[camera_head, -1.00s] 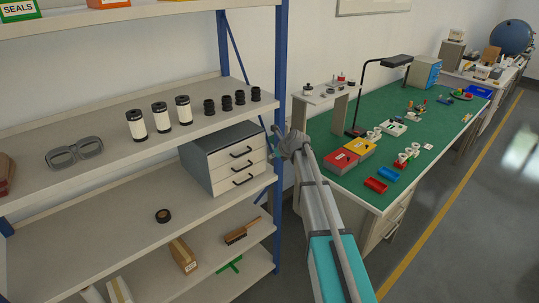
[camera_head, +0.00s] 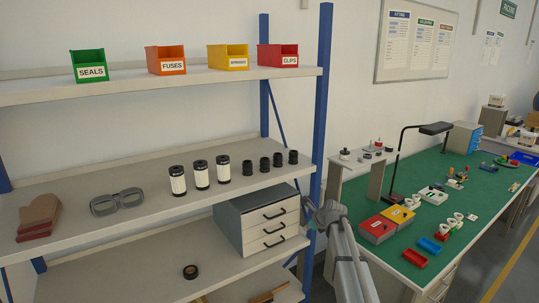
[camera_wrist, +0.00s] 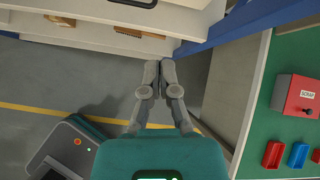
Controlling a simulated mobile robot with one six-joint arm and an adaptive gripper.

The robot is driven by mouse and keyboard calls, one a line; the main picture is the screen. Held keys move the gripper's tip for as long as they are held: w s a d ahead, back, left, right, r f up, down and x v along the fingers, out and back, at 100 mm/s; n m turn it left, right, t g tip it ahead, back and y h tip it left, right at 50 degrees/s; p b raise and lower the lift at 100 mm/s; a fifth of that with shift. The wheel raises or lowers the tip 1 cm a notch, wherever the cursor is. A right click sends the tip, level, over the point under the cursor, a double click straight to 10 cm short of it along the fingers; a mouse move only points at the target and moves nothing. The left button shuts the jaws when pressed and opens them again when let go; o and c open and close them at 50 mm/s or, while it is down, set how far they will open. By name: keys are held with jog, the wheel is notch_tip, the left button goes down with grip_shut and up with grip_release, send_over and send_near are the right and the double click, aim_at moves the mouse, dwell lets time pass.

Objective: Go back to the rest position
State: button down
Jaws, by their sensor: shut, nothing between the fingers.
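My gripper (camera_head: 322,212) is in front of the right end of the shelf unit, by the grey drawer cabinet (camera_head: 262,222) and the blue post. In the wrist view my gripper (camera_wrist: 160,68) points down over the floor, between the shelf unit and the workbench. Its two fingers are together with nothing between them. No held object shows.
The shelf unit (camera_head: 110,182) carries bins, goggles (camera_head: 117,203), filters and black rings. The green-topped workbench (camera_head: 425,195) stands to the right, with red and yellow boxes and a lamp (camera_head: 405,160). Grey floor (camera_wrist: 60,75) is clear below my gripper.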

jog(key=s+f+n+g+h, duration=0.2)
jog(key=s+n+g, duration=0.1)
jog(key=s+n, duration=1)
jog(key=s+f+n+g+h+b, duration=0.1)
jog(key=s+f+n+g+h, duration=0.1)
jog(key=s+n, duration=1.1)
jog(key=s+f+g, duration=0.1)
jog(key=s, duration=0.8)
jog(key=shift+s+f+n+g, duration=0.2)
jog(key=shift+f+n+g, duration=0.1)
jog(key=shift+g, duration=0.1)
